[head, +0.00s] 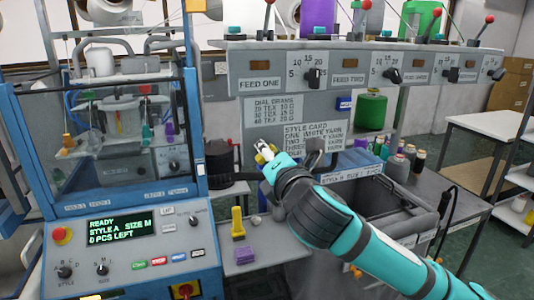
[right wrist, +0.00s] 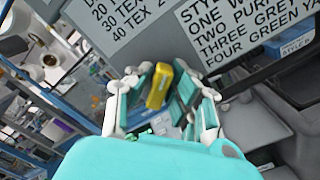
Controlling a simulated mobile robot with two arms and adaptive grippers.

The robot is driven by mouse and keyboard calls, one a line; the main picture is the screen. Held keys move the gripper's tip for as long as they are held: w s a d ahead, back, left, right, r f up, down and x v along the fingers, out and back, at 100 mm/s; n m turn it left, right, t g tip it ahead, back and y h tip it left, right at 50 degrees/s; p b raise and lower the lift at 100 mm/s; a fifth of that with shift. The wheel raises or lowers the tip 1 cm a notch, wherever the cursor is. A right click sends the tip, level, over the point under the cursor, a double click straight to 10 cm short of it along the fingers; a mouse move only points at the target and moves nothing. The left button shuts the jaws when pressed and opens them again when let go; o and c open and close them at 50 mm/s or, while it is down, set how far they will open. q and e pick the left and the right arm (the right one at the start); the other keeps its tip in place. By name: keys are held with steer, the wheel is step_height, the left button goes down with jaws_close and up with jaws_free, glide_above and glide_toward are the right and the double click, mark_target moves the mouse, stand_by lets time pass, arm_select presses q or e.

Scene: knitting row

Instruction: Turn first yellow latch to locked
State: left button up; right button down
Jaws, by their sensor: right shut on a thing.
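A small yellow piece, which looks like the yellow latch (right wrist: 158,86), sits between the fingers of my right gripper (right wrist: 166,92) in the right wrist view. The fingers are shut on it. In the head view my right gripper (head: 266,156) is in front of the grey panel below the FEED ONE dial, with a bit of yellow showing at its tips. The gripper hides most of the latch and its mount there, so I cannot tell whether it is locked. My left gripper is not in view.
A blue knitting machine with a control panel (head: 130,240) stands at left.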

steer(key=m, duration=0.4)
steer(key=shift+m, duration=0.3)
steer(key=shift+f+m, duration=0.15)
steer(key=shift+m, duration=1.25)
steer(key=c, duration=1.3)
jaws_free()
steer(key=shift+d, duration=0.1)
steer(key=v, duration=1.2)
